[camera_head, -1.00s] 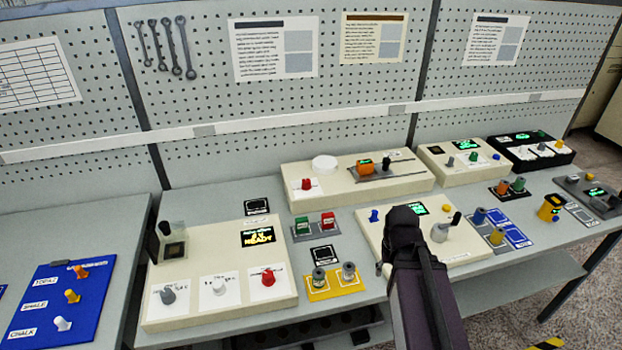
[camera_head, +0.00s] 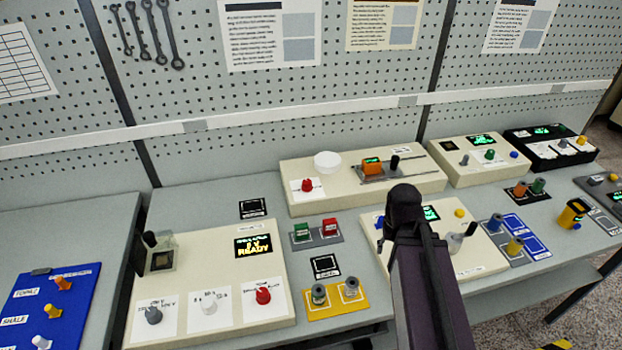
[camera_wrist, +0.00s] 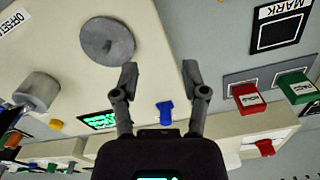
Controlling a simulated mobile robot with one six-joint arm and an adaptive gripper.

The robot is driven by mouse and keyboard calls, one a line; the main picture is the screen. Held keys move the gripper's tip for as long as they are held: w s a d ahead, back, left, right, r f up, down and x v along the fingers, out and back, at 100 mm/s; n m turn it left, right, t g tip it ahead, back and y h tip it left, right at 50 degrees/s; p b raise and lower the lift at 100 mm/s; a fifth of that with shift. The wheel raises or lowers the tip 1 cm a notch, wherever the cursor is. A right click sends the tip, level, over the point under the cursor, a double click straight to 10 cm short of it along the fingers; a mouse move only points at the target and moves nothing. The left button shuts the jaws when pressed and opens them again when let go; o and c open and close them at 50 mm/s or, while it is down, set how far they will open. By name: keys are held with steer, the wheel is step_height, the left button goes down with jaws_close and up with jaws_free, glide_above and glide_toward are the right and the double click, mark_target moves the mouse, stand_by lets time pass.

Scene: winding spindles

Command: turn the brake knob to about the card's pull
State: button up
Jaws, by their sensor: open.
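My gripper (camera_wrist: 159,68) is open and empty in the wrist view, with its two fingers apart above the cream winder console (camera_wrist: 185,22). A blue knob (camera_wrist: 165,112) shows between and beyond the fingers. A grey disc (camera_wrist: 107,40) lies left of the fingertips. In the head view my dark arm covers much of this console (camera_head: 478,268). A red knob (camera_head: 307,185) with a white dial card stands on the rear cream box (camera_head: 430,178); it also shows in the wrist view (camera_wrist: 265,147). No readable label tells which knob is the brake knob. Wall cards (camera_head: 268,35) are too blurred to read.
A console with a READY display (camera_head: 258,245) and several knobs stands further left. A yellow tray (camera_head: 335,303) lies in front. Bare bench (camera_head: 200,205) shows behind the READY console.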

steer(key=shift+o, duration=0.2)
steer(key=shift+a, duration=0.25)
steer(key=o, duration=0.3)
steer(key=shift+o, duration=0.3)
steer(key=shift+w+a+r, duration=0.2)
steer(key=shift+w+a, duration=0.05)
steer(key=shift+w, duration=0.05)
steer(key=n+t+y+p, duration=0.2)
steer(key=n+t+p, duration=0.2)
steer(key=p, duration=0.7)
glide_toward(307, 182)
steer(key=a+v, duration=0.1)
steer(key=v, duration=0.2)
steer(key=shift+s+d+r, duration=0.1)
steer(key=shift+d+r, duration=0.1)
steer(key=shift+d, duration=0.15)
steer(key=shift+f+b, duration=0.25)
steer(key=shift+b, duration=0.1)
steer(key=b+x, duration=1.2)
steer(key=x, duration=0.1)
steer(key=shift+w+d+f, duration=0.1)
steer(key=shift+w+f, duration=0.05)
steer(key=shift+w, duration=0.1)
